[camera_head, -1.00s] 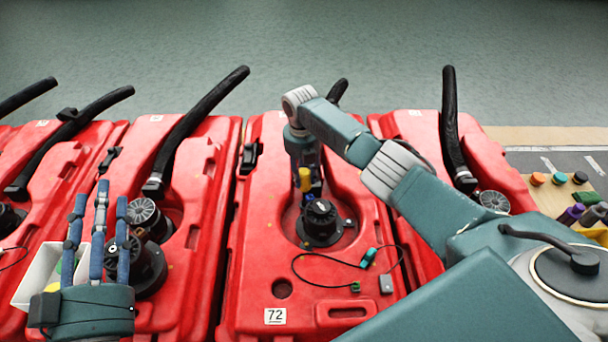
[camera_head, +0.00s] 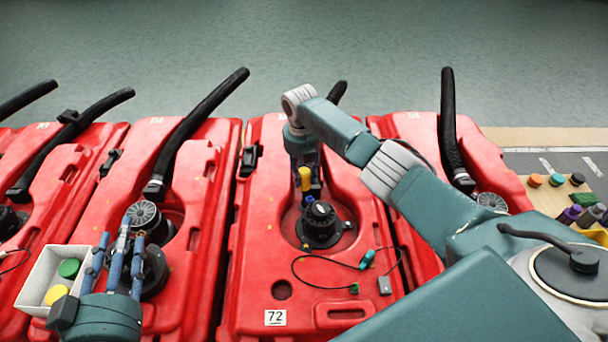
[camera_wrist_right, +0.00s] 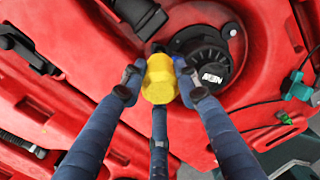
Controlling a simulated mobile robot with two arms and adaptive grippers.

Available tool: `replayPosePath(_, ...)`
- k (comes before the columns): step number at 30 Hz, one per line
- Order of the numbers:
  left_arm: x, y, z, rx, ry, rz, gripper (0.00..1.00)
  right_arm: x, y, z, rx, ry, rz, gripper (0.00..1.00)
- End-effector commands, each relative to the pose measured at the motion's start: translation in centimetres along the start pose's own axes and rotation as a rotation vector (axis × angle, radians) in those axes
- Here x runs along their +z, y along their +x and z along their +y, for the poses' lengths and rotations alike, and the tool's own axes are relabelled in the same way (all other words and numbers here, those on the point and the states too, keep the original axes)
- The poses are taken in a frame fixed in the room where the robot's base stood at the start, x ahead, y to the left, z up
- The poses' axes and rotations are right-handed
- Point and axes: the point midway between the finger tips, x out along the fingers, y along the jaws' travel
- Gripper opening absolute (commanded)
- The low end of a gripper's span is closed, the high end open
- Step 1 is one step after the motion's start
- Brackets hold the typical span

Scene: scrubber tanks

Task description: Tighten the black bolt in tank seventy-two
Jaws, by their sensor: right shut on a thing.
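Tank seventy-two (camera_head: 250,300) is the red tank in the middle of the head view, with a "72" label at its near end. My right gripper (camera_head: 305,170) is over its recess, behind the black cap (camera_head: 320,222). It is shut on a yellow hexagonal piece (camera_wrist_right: 159,80), which also shows in the head view (camera_head: 305,178).
A white box (camera_head: 35,285) with green and yellow round pieces stands left of my left gripper. Red tanks with black hoses stand on both sides. A thin black cable (camera_head: 300,280) with a teal connector (camera_head: 367,258) lies on tank seventy-two. Coloured caps (camera_head: 558,179) are at the right.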

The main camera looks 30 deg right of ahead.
Motion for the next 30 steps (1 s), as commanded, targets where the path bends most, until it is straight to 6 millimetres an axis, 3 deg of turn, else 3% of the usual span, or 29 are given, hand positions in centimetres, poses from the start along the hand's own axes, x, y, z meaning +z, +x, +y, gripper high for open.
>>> replayPosePath(30,7.5,-2.4,-0.9,-0.019,0.001,-0.335,0.40,0.1,-1.7,0.1,0.002,-0.001,-0.001,0.00)
